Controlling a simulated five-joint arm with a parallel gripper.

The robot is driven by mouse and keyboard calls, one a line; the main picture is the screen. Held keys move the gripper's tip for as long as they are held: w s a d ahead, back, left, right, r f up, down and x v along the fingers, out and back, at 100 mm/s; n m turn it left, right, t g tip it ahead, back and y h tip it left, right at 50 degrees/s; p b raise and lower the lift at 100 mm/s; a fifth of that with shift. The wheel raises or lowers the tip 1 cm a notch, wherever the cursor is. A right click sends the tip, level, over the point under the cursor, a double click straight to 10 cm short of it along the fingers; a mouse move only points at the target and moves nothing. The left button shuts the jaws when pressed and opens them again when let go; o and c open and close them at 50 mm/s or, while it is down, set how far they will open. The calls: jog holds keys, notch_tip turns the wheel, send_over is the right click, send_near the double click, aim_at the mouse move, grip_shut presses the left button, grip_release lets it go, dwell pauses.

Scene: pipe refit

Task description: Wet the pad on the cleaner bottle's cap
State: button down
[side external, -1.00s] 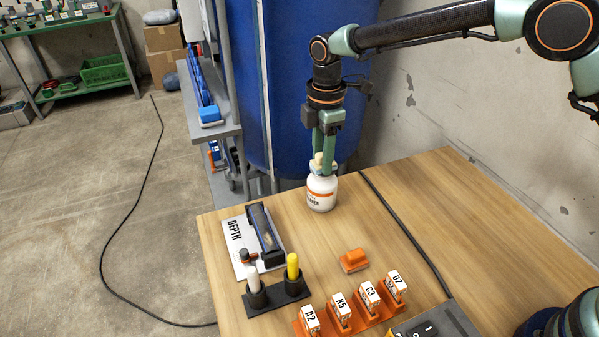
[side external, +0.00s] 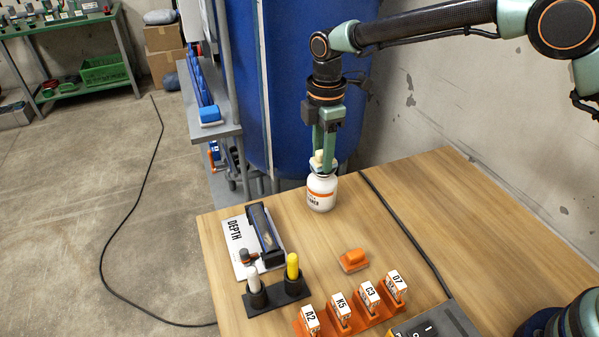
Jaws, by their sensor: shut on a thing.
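The white cleaner bottle (side external: 321,196) with an orange band stands upright near the table's back left edge. My gripper (side external: 324,158) points down right above it, shut on a small pale pad (side external: 320,168) with a cream knob. The pad is over the bottle's top and hides the cap. I cannot tell whether the pad touches the cap or is just apart from it.
A gauge on a white DEPTH card (side external: 238,248), a black holder (side external: 277,296) with a white and a yellow marker, an orange block (side external: 353,260) and an orange rack (side external: 354,322) of labelled blocks stand in front. A black cable (side external: 405,232) crosses the table. A blue tank (side external: 290,90) stands behind.

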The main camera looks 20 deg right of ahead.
jog(key=shift+r, duration=3.05)
